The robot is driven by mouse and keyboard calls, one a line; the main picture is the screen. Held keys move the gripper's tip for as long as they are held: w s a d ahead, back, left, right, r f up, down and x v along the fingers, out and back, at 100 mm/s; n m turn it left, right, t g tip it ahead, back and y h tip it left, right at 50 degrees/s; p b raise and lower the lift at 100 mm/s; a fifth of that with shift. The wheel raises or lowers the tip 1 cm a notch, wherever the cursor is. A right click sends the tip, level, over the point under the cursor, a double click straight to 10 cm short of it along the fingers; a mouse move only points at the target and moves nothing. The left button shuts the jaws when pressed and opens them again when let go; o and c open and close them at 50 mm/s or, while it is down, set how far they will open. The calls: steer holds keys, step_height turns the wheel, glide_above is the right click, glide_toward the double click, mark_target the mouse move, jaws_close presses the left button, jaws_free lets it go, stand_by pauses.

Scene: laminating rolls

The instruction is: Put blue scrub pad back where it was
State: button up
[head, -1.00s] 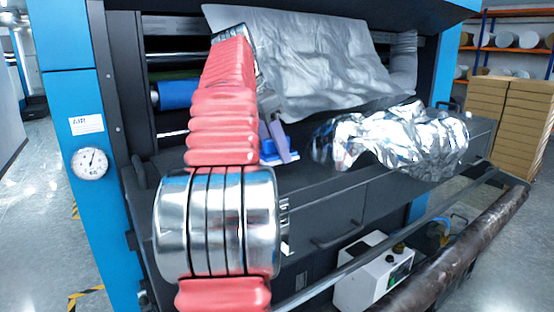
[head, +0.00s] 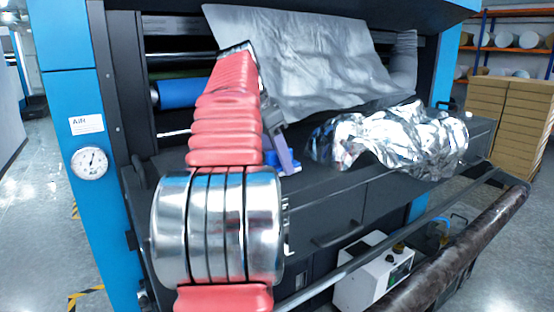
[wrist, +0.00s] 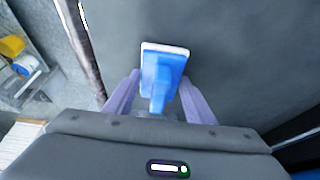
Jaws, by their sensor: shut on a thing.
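The blue scrub pad (wrist: 163,67) has a white edge and a blue handle. In the wrist view it sits between the two purple fingers of my gripper (wrist: 160,92), which is shut on its handle. In the head view, my gripper (head: 280,150) is over the dark machine ledge, partly behind my red arm. Only small blue parts of the pad (head: 271,158) show there beside the finger. The dark surface lies beyond the pad in the wrist view; I cannot tell whether the pad touches it.
Crumpled silver foil (head: 400,140) lies on the ledge (head: 315,195) right of my gripper. A grey sheet (head: 310,60) hangs behind. A blue roller (head: 180,93) is at the left. A long dark roll (head: 470,240) and a white box (head: 372,275) are in front, lower right.

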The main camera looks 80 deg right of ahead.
steer(key=shift+f, duration=0.1)
steer(key=o, duration=1.1)
